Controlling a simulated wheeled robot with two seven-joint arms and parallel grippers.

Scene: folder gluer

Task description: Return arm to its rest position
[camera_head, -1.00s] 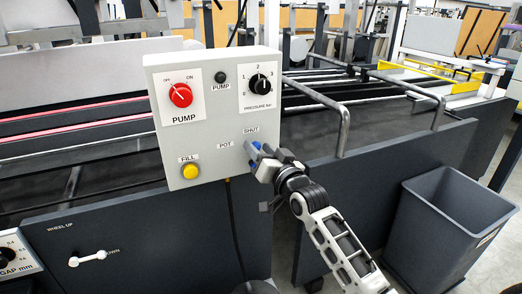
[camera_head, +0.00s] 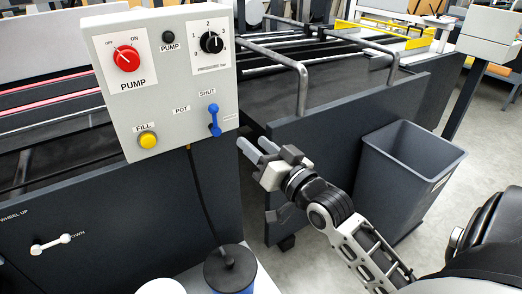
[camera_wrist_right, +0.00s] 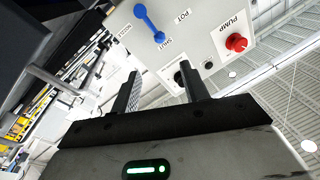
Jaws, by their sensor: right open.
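My right gripper (camera_head: 252,146) is open and empty, just right of and below the grey control box (camera_head: 116,72). A blue lever (camera_head: 214,120) on the box stands near upright, one end at the SHUT label and away from the POT label. The gripper is apart from the lever. In the right wrist view, the two dark fingers (camera_wrist_right: 158,88) are spread with nothing between them, and the blue lever (camera_wrist_right: 149,22) shows beyond them. My left gripper is not in view.
The box also bears a red pump knob (camera_head: 126,58), a black selector (camera_head: 211,42) and a yellow button (camera_head: 148,140). A grey bin (camera_head: 405,165) stands right of my arm. Metal rails (camera_head: 300,90) rise behind it. A container with a dark lid (camera_head: 230,268) stands below.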

